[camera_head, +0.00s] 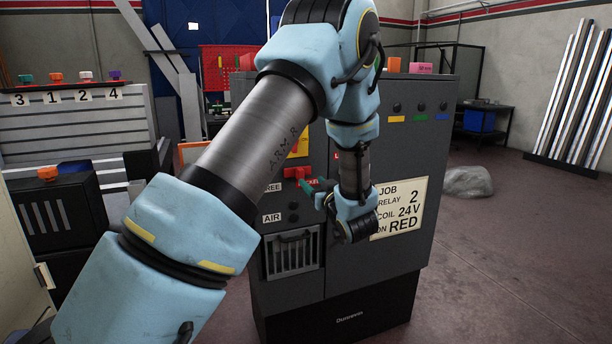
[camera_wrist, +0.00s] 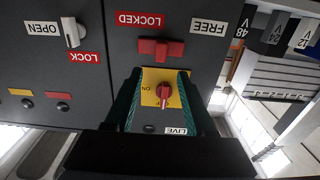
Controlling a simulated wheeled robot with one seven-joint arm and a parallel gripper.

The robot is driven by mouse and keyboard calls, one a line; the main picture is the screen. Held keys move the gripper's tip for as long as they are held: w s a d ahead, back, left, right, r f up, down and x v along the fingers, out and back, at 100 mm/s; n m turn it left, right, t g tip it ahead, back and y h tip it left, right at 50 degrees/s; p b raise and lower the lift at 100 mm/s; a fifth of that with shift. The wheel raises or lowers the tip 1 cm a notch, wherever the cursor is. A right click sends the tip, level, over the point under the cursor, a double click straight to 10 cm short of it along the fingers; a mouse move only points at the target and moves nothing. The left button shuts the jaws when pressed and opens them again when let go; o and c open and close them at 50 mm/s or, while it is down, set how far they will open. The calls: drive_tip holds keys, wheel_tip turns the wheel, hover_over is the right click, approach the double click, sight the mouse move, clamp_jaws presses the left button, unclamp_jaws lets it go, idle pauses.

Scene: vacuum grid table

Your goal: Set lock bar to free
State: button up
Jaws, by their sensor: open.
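The red lock bar (camera_wrist: 160,48) is a short bar with a stubby middle on the dark cabinet front, between the LOCKED label (camera_wrist: 140,19) and the FREE label (camera_wrist: 209,27) in the wrist view. That view shows the labels upside down. In the head view the lock bar (camera_head: 297,172) is right of the partly hidden FREE label (camera_head: 272,187). My gripper (camera_wrist: 160,76) has its two green fingers apart with nothing held; the bar appears just beyond the tips. In the head view my gripper (camera_head: 312,186) is close to the bar; contact cannot be told.
A red knob (camera_wrist: 165,92) on a yellow plate shows between my fingers in the wrist view, beside the LIVE label (camera_wrist: 176,131). A white handle (camera_wrist: 72,33) is by OPEN and LOCK. A job card (camera_head: 400,208) and vented panel (camera_head: 292,252) are on the cabinet.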

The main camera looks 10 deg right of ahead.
sight(302, 173)
drive_tip(key=w, duration=0.3)
drive_tip(key=w+p, duration=0.1)
drive_tip(key=w, duration=0.2)
drive_tip(key=w+a+p, duration=0.1)
drive_tip(key=w, duration=0.2)
drive_tip(key=shift+a, duration=0.1)
drive_tip(key=shift+c, duration=0.2)
clamp_jaws()
idle(0.9)
